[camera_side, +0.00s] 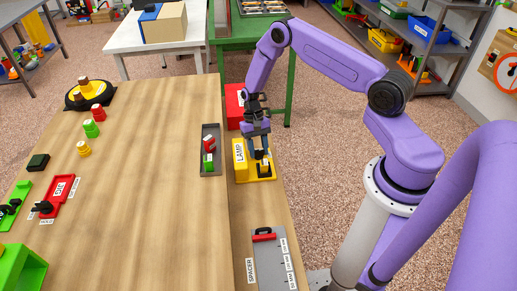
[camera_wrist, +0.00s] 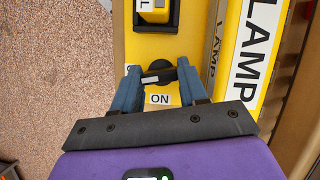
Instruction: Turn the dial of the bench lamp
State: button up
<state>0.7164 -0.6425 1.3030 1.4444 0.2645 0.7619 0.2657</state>
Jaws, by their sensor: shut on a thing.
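The bench lamp is a yellow unit with a white LAMP label (camera_side: 240,152) on its upright side, at the right edge of the wooden table in the side view. Its yellow base shows in the wrist view (camera_wrist: 143,45). A black dial (camera_wrist: 158,72) sits on this base, beside a white ON label (camera_wrist: 159,99). A second label left of the dial is mostly hidden by a finger. My gripper (camera_wrist: 158,78) points down over the base, its blue fingers shut on the dial from both sides. In the side view my gripper (camera_side: 261,155) hides the dial.
A grey tray (camera_side: 203,168) with red and green pieces lies left of the lamp. A red box (camera_side: 235,105) stands behind it. A grey SPACER panel (camera_side: 256,262) with a red-handled part lies in front. A yellow-and-black block (camera_wrist: 154,10) stands on the lamp base.

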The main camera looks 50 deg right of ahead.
jog(key=n+h, duration=0.1)
jog(key=n, duration=0.3)
jog(key=shift+w+a+n+g+h, duration=0.1)
jog(key=shift+a+n+g+h, duration=0.05)
jog(key=shift+n+g+h, duration=0.2)
jog(key=n+h, duration=0.1)
jog(key=n, duration=0.2)
jog(key=shift+n, duration=0.25)
jog(key=n+h, duration=0.1)
jog(key=n, duration=0.2)
jog(key=shift+a+n+h, duration=0.1)
jog(key=shift+n+h, duration=0.2)
jog(key=shift+h, duration=0.05)
jog(key=shift+n+t+h, duration=0.6)
jog(key=shift+n+t, duration=0.05)
jog(key=shift+n, duration=1.15)
jog(key=o, duration=0.8)
